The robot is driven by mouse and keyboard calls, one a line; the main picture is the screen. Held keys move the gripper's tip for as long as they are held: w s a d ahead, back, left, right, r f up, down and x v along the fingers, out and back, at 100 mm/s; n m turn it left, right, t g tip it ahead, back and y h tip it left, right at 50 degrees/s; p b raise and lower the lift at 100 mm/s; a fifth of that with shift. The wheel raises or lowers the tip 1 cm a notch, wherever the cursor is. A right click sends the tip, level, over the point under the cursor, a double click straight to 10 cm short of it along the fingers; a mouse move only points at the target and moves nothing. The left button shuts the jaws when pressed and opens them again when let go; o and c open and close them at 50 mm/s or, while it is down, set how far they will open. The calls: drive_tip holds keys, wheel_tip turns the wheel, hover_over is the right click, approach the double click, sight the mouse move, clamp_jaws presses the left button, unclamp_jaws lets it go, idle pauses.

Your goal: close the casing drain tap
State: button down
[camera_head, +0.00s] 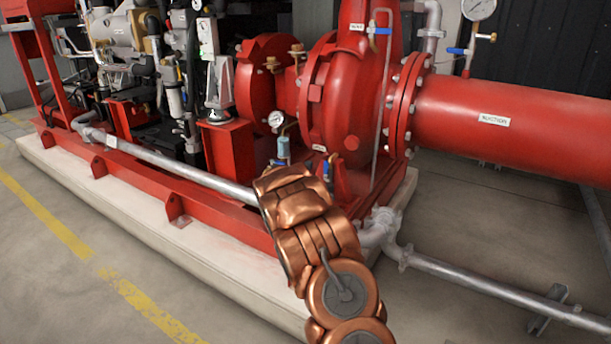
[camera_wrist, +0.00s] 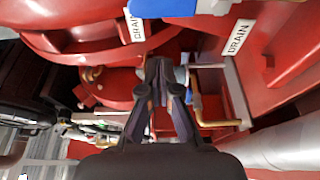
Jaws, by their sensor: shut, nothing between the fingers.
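The pump casing (camera_head: 345,95) is red and rounded. Low on it, a small blue tap handle (camera_head: 326,168) shows just above my arm, below a small white label (camera_head: 319,148). The tap's body is hidden there. In the wrist view a blue handle (camera_wrist: 165,8) is cut off by the top edge, close to two DRAIN labels (camera_wrist: 238,37); I cannot tell its full angle. My gripper (camera_wrist: 160,72) is shut and empty, its fingertips below that blue handle in the picture and apart from it. In the head view my arm hides the fingertips.
A brass pipe (camera_wrist: 203,108) lies right of the fingers. A pressure gauge (camera_head: 276,119) stands near the casing. Other blue handles sit by the upper casing (camera_head: 380,30) and the suction gauge (camera_head: 455,51). A grey pipe (camera_head: 180,168) runs along the red base. Floor at left is clear.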

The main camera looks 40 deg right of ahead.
sight(326, 171)
drive_tip(key=shift+s+d+b, duration=1.25)
drive_tip(key=shift+s+b, duration=0.15)
drive_tip(key=shift+b, duration=0.1)
drive_tip(key=shift+d, duration=0.1)
